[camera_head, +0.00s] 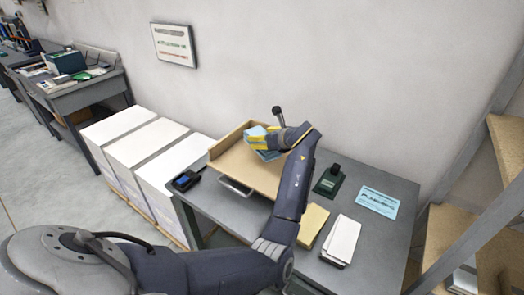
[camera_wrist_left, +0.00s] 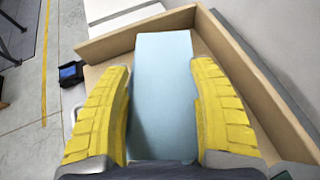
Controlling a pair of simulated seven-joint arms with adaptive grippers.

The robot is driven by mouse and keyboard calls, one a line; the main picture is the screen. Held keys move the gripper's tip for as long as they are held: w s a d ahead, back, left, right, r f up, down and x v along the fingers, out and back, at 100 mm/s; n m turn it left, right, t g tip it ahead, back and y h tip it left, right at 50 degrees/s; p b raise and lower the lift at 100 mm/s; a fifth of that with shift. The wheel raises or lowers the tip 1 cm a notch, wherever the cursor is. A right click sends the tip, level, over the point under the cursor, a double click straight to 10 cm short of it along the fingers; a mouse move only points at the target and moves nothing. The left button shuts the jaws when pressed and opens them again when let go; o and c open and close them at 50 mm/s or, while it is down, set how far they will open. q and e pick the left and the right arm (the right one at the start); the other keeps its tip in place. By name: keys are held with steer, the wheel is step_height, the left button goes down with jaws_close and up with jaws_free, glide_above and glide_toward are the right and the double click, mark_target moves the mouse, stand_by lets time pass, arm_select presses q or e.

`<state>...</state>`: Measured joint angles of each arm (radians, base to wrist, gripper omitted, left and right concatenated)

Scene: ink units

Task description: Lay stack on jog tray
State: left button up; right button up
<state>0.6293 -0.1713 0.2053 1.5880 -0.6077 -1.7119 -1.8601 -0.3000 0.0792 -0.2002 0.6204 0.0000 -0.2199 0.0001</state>
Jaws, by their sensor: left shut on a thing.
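The light blue stack (camera_wrist_left: 163,75) is a long block of paper. My left gripper (camera_wrist_left: 163,115) is shut on it, with one yellow finger along each side. In the head view the stack (camera_head: 268,155) shows on both sides of the yellow fingers of the left gripper (camera_head: 262,142). The tan jog tray (camera_head: 232,170) has raised walls and sits tilted at the back left of the grey table. The stack is over the tray, inside its walls in the wrist view; whether it touches the floor of the tray I cannot tell. My right gripper is not in view.
On the grey table (camera_head: 390,240) lie a yellow stack (camera_head: 312,225), a white stack (camera_head: 342,240), a dark green device (camera_head: 329,180) and a light blue card (camera_head: 378,202). A small dark blue device (camera_head: 186,181) is left of the tray. White paper piles (camera_head: 165,150) stand at left.

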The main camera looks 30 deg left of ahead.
arm_select(q)
steer(key=shift+f, duration=2.85)
steer(key=shift+f, duration=0.1)
steer(key=o, duration=1.5)
steer(key=shift+o, duration=0.2)
steer(key=shift+v, duration=2.85)
steer(key=shift+a, duration=0.15)
